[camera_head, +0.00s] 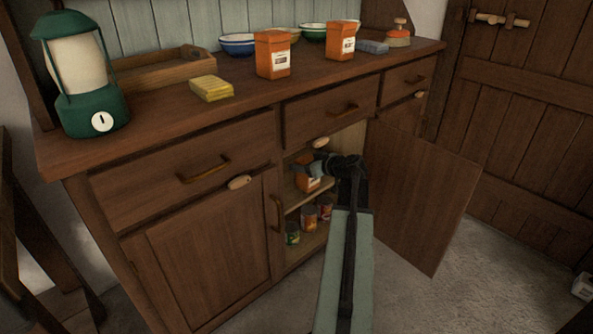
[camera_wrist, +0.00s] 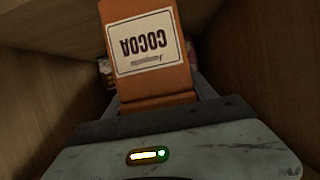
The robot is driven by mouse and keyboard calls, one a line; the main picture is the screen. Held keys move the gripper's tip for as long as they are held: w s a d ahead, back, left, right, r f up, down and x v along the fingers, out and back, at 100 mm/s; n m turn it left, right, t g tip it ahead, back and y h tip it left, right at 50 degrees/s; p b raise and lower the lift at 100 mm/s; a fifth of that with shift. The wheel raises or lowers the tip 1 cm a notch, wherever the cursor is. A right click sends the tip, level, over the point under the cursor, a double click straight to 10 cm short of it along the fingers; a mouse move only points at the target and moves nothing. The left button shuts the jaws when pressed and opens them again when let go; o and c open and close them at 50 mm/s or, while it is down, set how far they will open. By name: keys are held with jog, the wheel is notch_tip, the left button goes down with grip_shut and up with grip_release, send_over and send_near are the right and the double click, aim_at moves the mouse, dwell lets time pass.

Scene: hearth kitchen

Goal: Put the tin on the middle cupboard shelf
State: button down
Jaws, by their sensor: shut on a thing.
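The tin is an orange cocoa tin with a white label (camera_wrist: 146,45). It also shows in the head view (camera_head: 305,182), inside the open cupboard and partly behind my gripper (camera_head: 318,168). My gripper is shut on the tin; its fingers lie along both sides in the wrist view (camera_wrist: 160,98). The cupboard shelf (camera_head: 296,203) is just below the tin. I cannot tell whether the tin's base touches the shelf. The label reads upside down in the wrist view.
Several food cans (camera_head: 309,216) stand on the cupboard floor below. The open cupboard door (camera_head: 425,200) hangs to the right of my arm. Two more orange tins (camera_head: 272,55), a green lantern (camera_head: 85,75), a yellow block (camera_head: 211,89) and bowls (camera_head: 238,44) stand on the countertop.

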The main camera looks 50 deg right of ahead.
jog(key=w+f+b, duration=0.2)
jog(key=w+d+f+b, duration=0.1)
jog(key=f+b, duration=0.1)
jog(key=shift+w+d+f, duration=0.1)
jog(key=shift+w+f, duration=0.1)
jog(key=shift+w, duration=0.2)
jog(key=shift+r, duration=0.25)
jog(key=c, duration=0.7)
grip_release()
jog(key=shift+f, duration=0.2)
jog(key=o, duration=0.4)
jog(key=shift+r, duration=0.1)
